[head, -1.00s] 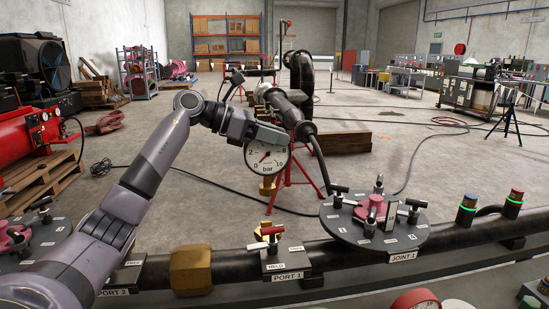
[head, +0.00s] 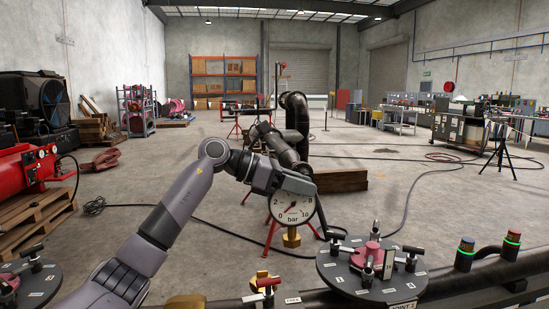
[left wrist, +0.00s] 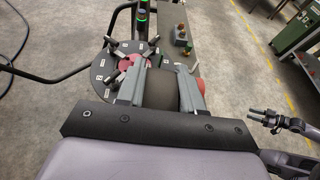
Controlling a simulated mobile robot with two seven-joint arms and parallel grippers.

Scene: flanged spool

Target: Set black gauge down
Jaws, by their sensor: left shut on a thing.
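The black gauge (head: 292,208) has a white round face marked bar, a dark rim and a brass fitting (head: 291,237) below. It hangs upright in the air in the head view, left of the round flange plate (head: 345,281). My left gripper (head: 291,184) is shut on its upper part. In the left wrist view, the two fingers of my left gripper (left wrist: 177,93) press on both sides of the gauge's dark body (left wrist: 177,88). A dark gripper-like part at the right edge of that view looks like my right gripper (left wrist: 285,118); its jaw state is unclear.
The flange plate carries a pink part (head: 370,253) and several black clamps. A dark pipe (head: 488,269) runs along the front, with two lit beacons (head: 465,250) at right. A red-handled valve (head: 266,284) stands low in the middle. Open floor lies behind.

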